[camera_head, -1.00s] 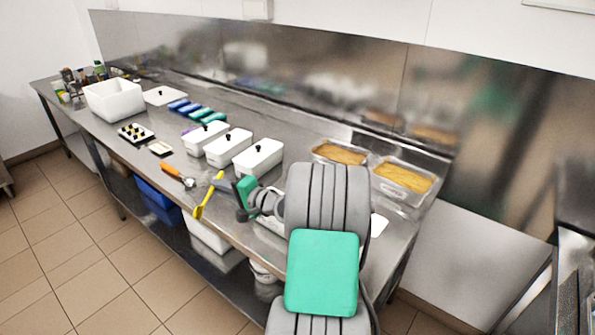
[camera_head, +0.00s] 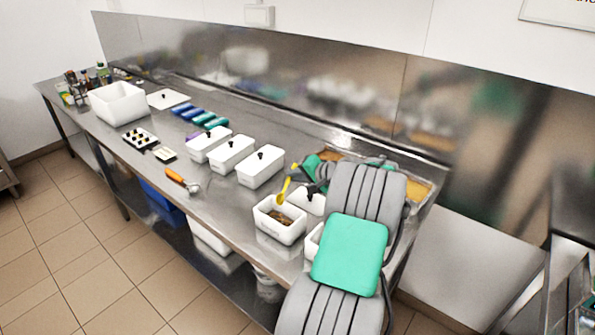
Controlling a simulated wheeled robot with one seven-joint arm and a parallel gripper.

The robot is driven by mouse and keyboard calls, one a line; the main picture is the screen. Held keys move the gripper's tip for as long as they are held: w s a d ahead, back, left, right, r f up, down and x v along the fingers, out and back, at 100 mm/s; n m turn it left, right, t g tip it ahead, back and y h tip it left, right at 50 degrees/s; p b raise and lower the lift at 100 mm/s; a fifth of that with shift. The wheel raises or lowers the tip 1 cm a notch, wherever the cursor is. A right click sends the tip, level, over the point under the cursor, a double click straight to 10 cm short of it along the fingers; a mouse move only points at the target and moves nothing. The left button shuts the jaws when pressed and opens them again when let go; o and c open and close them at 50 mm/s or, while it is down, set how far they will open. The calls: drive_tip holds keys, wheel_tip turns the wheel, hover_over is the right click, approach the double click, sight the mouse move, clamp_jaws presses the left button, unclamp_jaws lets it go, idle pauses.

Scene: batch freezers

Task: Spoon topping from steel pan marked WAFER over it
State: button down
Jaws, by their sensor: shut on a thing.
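My gripper (camera_head: 303,179) is shut on a yellow spoon (camera_head: 286,187), which hangs tilted with its lower end above the back edge of an open white tub (camera_head: 279,232). The tub holds something brown. Two steel pans with golden-yellow contents stand at the back right. The left pan (camera_head: 326,153) is mostly hidden behind my gripper and arm. The right pan (camera_head: 424,200) shows only in part past my arm. No WAFER mark can be read on either pan. I cannot tell whether the spoon carries anything.
A white lid (camera_head: 309,201) lies beside the open tub, and another white container (camera_head: 313,241) is partly behind my arm. Three lidded white tubs (camera_head: 260,167) stand to the left. An orange-handled scoop (camera_head: 182,181) lies near the front edge. The counter between scoop and open tub is clear.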

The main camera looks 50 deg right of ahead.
drive_tip(key=g, duration=0.1)
drive_tip(key=w+a+r+n+g+h+p, duration=0.1)
drive_tip(key=g, duration=0.1)
drive_tip(key=shift+w+a+r, duration=0.15)
drive_tip(key=shift+r, duration=0.15)
drive_tip(key=shift+w+a+r+n+g+h+p, duration=0.1)
drive_tip(key=shift+w+r+n+g+h+p, duration=0.1)
drive_tip(key=shift+n+g+h+p, duration=0.4)
drive_tip(key=shift+w+a+f+g+b, duration=0.15)
drive_tip(key=shift+f+g+b, duration=0.15)
drive_tip(key=shift+g+b, duration=0.25)
drive_tip(key=shift+w+a+r+n+g+h+p, duration=0.1)
drive_tip(key=shift+w+r+n+g+h+p, duration=0.15)
drive_tip(key=shift+r+g+h+p, duration=0.55)
drive_tip(key=shift+w+r+n+g+h+p, duration=0.25)
drive_tip(key=shift+r+g+h+p, duration=0.25)
drive_tip(key=shift+g, duration=0.45)
drive_tip(key=shift+r, duration=0.1)
